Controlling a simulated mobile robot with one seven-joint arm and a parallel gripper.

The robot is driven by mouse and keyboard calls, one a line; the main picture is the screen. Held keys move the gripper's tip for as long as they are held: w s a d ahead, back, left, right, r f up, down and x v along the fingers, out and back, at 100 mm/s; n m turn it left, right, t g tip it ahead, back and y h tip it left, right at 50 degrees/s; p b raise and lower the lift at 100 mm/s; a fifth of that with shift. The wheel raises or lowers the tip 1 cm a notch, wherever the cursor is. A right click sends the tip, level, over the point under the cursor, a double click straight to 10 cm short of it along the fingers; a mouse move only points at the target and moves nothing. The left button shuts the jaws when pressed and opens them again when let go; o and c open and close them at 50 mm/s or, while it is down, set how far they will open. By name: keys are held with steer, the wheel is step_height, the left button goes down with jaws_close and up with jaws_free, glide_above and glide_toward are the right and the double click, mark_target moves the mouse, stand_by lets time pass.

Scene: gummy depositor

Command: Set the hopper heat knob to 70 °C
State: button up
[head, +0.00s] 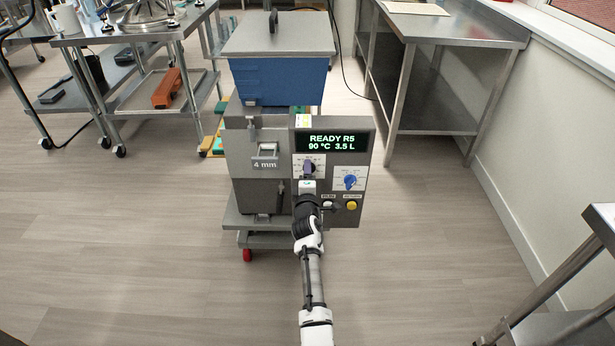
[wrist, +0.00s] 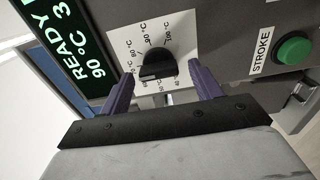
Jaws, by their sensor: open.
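The hopper heat knob (wrist: 157,65) is black and sits on a white dial plate (wrist: 128,42) with °C marks in the wrist view. Its pointer setting is hard to read. My gripper (wrist: 160,70) is open, with one purple finger on each side of the knob and a visible gap to both. In the head view my gripper (head: 309,170) is in front of the dial and hides the knob. The green display (head: 331,142) reads READY R5, 90 °C, 3.5 L.
A blue knob (head: 350,182) and a yellow button (head: 352,206) are right of my gripper on the panel. A green STROKE button (wrist: 293,48) shows in the wrist view. The blue hopper (head: 279,80) stands above. Steel tables (head: 455,28) stand behind; the floor around is open.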

steer(key=shift+s, duration=0.1)
steer(key=s+p, duration=1.1)
steer(key=s, duration=0.2)
steer(key=shift+s, duration=0.3)
steer(key=shift+r, duration=0.1)
